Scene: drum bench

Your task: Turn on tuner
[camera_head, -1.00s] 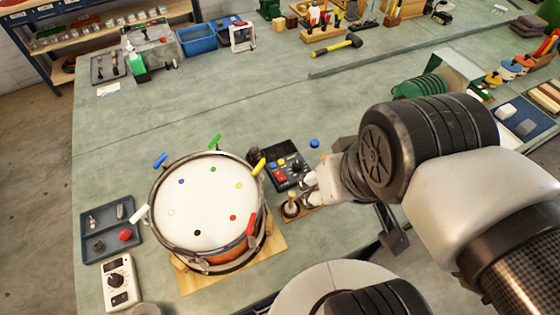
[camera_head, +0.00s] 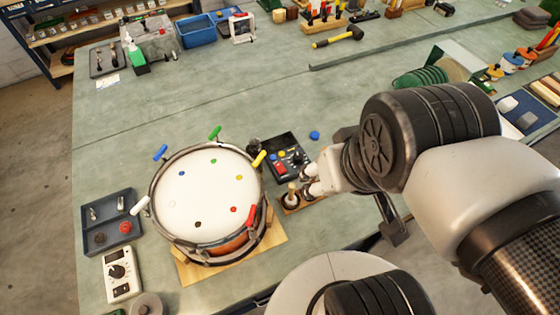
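A white handheld meter (camera_head: 119,275) with a black dial lies left of the drum. I cannot tell from its look which of them is the tuner.
The drum (camera_head: 208,195) with coloured handles around its rim stands on a wooden board (camera_head: 190,271). A wooden peg holder (camera_head: 290,202) is close beside my fingertips. A blue cap (camera_head: 315,135) lies beyond the box. A grey tray (camera_head: 110,222) is at left. The bench behind the drum is clear.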

